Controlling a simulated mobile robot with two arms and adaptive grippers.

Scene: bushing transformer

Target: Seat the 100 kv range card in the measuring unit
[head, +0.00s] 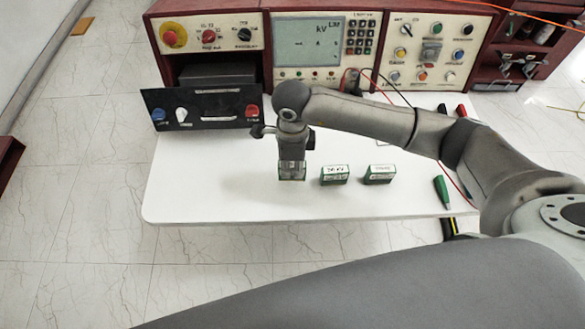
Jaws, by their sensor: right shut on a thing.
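My right gripper (291,168) comes in from the right, points down over the white table and is shut on a small green and white card block (291,177). Its fingers cover much of the block, and I cannot read its label. The block is at or just above the tabletop; I cannot tell whether it touches. Two similar green blocks with white label tops stand to its right, a nearer one (335,175) with a kV label and a farther one (379,174). The measuring unit (311,73) with a kV display stands behind the table. My left gripper is out of view.
A dark front panel (200,108) with coloured knobs stands out below the left console (209,32). A control panel (432,48) is at the right. A green clip (442,192) and red and black leads lie at the table's right. The white table's (200,195) left part is clear.

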